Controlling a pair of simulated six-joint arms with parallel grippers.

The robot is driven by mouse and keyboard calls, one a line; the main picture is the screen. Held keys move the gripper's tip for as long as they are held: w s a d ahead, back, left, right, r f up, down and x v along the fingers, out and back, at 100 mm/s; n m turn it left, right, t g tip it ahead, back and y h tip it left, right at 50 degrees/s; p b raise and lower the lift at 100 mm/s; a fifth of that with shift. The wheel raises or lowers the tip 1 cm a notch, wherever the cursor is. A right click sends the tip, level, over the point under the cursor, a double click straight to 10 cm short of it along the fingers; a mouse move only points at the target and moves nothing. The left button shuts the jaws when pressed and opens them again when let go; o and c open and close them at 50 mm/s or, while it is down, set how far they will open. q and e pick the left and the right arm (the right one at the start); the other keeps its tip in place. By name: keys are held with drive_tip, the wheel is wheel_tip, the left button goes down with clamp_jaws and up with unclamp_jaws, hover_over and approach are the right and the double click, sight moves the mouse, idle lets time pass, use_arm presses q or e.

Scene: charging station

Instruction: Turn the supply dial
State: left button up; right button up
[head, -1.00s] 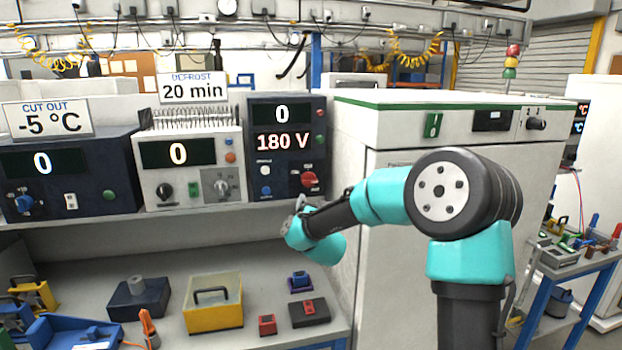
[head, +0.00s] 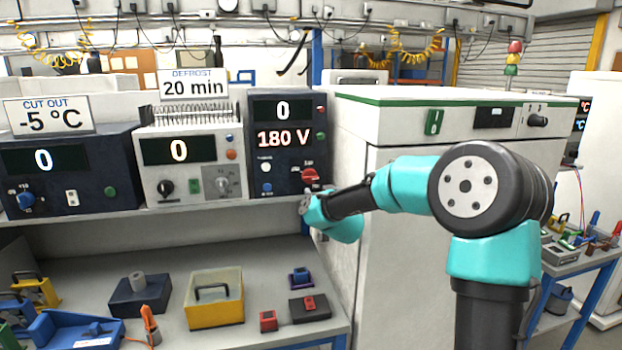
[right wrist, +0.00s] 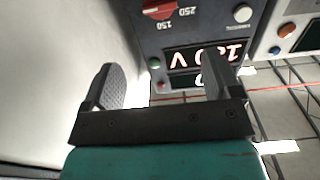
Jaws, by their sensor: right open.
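The supply unit (head: 258,175) is a dark blue box on the shelf. Its displays read 0 and 180 V. Its red dial (head: 309,175) is at the lower right of its front. The dial also shows at the top of the right wrist view (right wrist: 160,9), upside down, with marks 150 and 250 beside it. My right gripper (head: 304,204) is just below the dial in the head view, partly hidden by its own wrist. In the right wrist view the gripper (right wrist: 165,78) has its fingers apart with nothing between them, clear of the dial. My left gripper is not in view.
A white unit (head: 190,165) stands left of the supply, with a dark unit (head: 70,175) marked -5 °C further left. A tall white cabinet (head: 400,130) stands close on the right. Several boxes, including a yellow one (head: 215,312), are on the bench below.

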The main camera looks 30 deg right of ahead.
sight(312, 177)
drive_tip(key=x, duration=1.5)
drive_tip(key=shift+s, duration=0.1)
drive_tip(key=c, duration=0.9)
drive_tip(key=shift+d+m, duration=0.1)
drive_tip(key=shift+m, duration=0.3)
drive_tip(key=shift+d+m, duration=0.1)
drive_tip(key=shift+m, duration=2.5)
drive_tip(key=shift+f, duration=0.1)
drive_tip(key=o, duration=0.9)
